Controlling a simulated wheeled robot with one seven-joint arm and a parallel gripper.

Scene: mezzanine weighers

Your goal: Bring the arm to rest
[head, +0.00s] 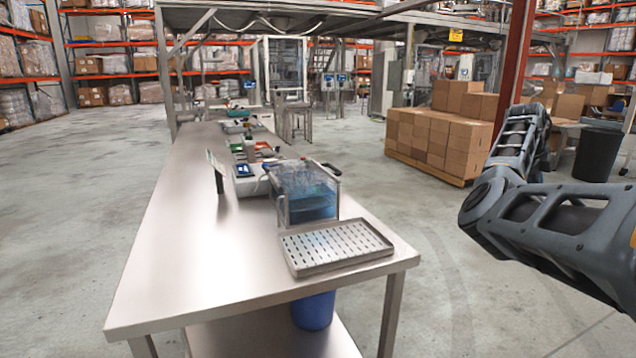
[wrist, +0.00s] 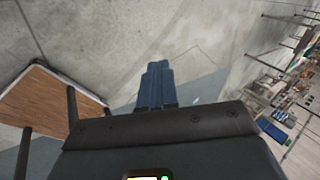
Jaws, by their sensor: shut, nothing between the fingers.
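My arm (head: 510,190) shows at the right of the head view, folded, out to the right of the steel table and clear of it. My gripper is outside the head view. In the wrist view my gripper (wrist: 157,68) shows as two blue fingers side by side, shut with nothing between them. Bare concrete floor lies beyond the fingertips.
A long steel table (head: 180,240) runs away from me, with a perforated tray (head: 340,248) and a clear bath of blue liquid (head: 305,190). Stacked cartons (head: 440,140) and a black bin (head: 597,155) stand behind my arm. A brown-topped table (wrist: 40,105) is left in the wrist view.

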